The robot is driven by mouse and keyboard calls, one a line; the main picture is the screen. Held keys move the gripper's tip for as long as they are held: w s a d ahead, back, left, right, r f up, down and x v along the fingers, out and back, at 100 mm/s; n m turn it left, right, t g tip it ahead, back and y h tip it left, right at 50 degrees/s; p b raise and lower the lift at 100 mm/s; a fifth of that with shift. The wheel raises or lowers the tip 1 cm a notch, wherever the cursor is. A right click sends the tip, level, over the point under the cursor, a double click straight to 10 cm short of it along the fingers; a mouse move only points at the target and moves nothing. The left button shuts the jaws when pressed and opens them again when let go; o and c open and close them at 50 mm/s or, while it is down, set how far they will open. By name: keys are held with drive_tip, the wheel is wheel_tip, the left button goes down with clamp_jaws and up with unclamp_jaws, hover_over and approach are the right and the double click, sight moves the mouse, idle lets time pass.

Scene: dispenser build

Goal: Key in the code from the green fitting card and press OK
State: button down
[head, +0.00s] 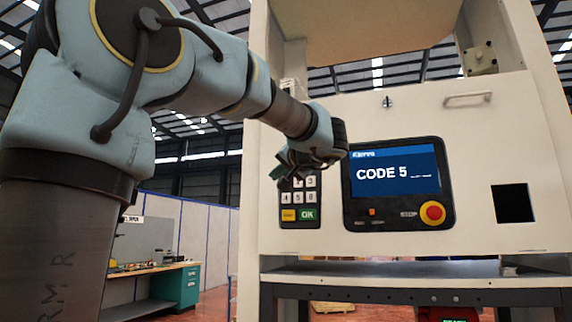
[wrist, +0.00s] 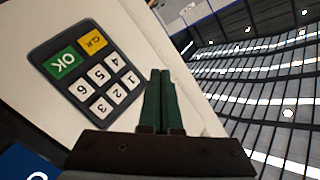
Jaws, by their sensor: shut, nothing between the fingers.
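The keypad (head: 301,224) is on the front of the cream machine, left of the screen. In the wrist view the keypad (wrist: 88,102) shows white keys 1 to 6, a yellow CLR key (wrist: 93,43) and a green OK key (wrist: 63,63). The screen (head: 395,173) reads "CODE 5". My gripper (head: 279,172) is shut and empty, in front of the keypad's upper left and covering part of its top. In the wrist view the gripper's green fingers (wrist: 161,73) are together, beside the number keys and over the panel edge. I cannot make out a green fitting card in either view.
A red and yellow stop button (head: 432,212) sits below the screen at the right. A handle (head: 468,100) and a dark square opening (head: 512,204) are on the panel. A shelf (head: 400,270) juts out below. A workbench (head: 150,270) stands far left.

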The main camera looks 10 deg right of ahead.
drive_tip(key=shift+s+a+r+n+g+p, duration=0.1)
drive_tip(key=shift+a+r+n+g+p, duration=0.1)
drive_tip(key=shift+a+n+g+p, duration=0.4)
drive_tip(key=shift+d, duration=0.15)
drive_tip(key=w+d+p, duration=0.4)
drive_tip(key=w+p, duration=0.1)
drive_tip(key=w, duration=0.2)
drive_tip(key=shift+w+p, duration=0.3)
drive_tip(key=shift+w, duration=0.1)
drive_tip(key=shift+d, duration=0.15)
idle(1.7)
drive_tip(key=shift+w+d+b, duration=0.2)
drive_tip(key=shift+w+b, duration=0.15)
